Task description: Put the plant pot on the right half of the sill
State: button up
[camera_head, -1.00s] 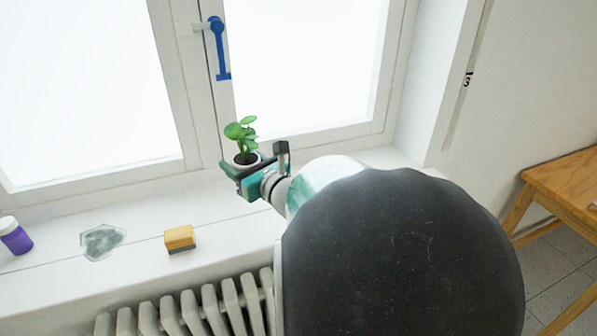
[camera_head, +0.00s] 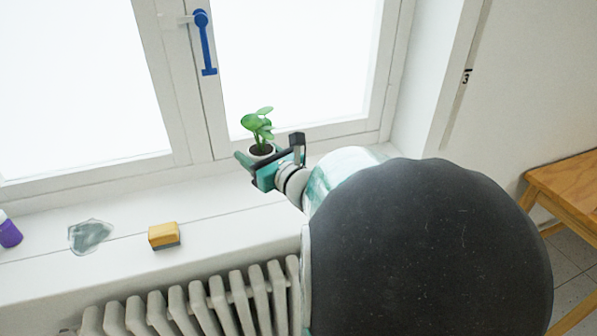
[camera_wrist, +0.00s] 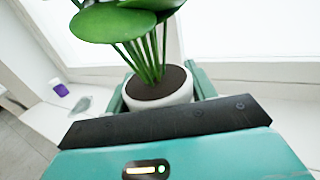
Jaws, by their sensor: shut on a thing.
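The plant pot (camera_head: 262,152) is small and white, with dark soil and round green leaves. It is upright, between the fingers of my gripper (camera_head: 258,158), which is shut on it. In the wrist view the pot (camera_wrist: 158,113) sits between the teal fingers, and its upper leaves are cut off by the frame. The sill (camera_head: 215,205) is white and runs below the window. My gripper and the pot are over the sill, right of the yellow sponge. The pot's base is hidden, so I cannot tell whether it touches the sill.
A yellow sponge-like block (camera_head: 164,235), a grey-blue patch (camera_head: 90,236) and a purple bottle (camera_head: 9,231) are on the sill's left part. A blue window handle (camera_head: 205,42) hangs above. A radiator (camera_head: 200,305) is below. A wooden table (camera_head: 570,185) stands at right.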

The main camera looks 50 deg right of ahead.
jog(key=shift+s+d+f, duration=0.1)
jog(key=shift+s+d, duration=0.05)
jog(key=shift+d, duration=0.2)
jog(key=shift+w+d+f, duration=0.75)
jog(key=shift+d+f, duration=1.35)
jog(key=shift+w+d+f, duration=0.75)
jog(key=shift+d+f, duration=1.3)
jog(key=shift+f, duration=0.1)
jog(key=shift+w+d+f, duration=0.75)
jog(key=shift+d+f, duration=1.35)
jog(key=shift+f, duration=0.15)
jog(key=o, duration=1.2)
